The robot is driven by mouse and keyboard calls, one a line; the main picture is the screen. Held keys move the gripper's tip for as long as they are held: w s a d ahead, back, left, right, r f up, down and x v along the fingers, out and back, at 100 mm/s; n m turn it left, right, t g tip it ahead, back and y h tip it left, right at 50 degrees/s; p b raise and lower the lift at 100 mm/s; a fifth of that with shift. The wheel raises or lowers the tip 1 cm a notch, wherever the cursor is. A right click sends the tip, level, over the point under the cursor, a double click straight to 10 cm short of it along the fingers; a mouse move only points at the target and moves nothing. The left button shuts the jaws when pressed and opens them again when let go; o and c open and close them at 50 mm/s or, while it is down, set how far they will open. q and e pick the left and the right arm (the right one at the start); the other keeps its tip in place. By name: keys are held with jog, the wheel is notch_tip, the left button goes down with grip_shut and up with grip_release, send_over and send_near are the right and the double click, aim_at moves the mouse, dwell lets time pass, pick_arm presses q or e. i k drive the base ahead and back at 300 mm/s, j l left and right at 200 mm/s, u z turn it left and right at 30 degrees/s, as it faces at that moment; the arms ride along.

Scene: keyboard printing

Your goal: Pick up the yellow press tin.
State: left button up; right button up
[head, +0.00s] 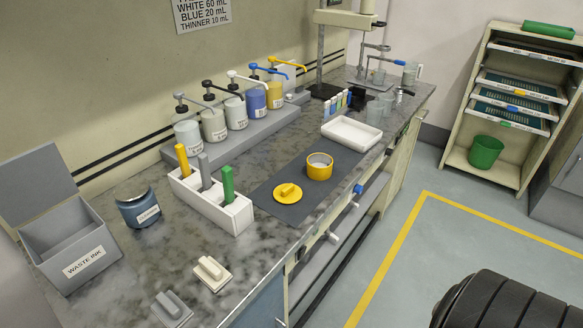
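The yellow press tin (319,173) is a short round tin standing upright on a dark grey mat (311,206) on the bench. Its top is open and shows a pale inside. A round yellow lid (290,207) with a raised handle lies on the same mat, left of and nearer than the tin, apart from it. Neither of my grippers is in view, and nothing holds the tin.
A white tray (351,133) lies just behind the tin. A white holder (229,219) with coloured handles stands to the left. Pump bottles (255,101) line the wall. The waste ink box (80,265) is far left. The bench's front edge runs close to the tin.

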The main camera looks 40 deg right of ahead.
aim_at(319, 165)
jog(key=l+u, duration=0.4)
jog(key=l, duration=0.25)
jog(key=k+l+u, duration=0.15)
jog(key=l+u, duration=0.25)
jog(key=l, duration=0.15)
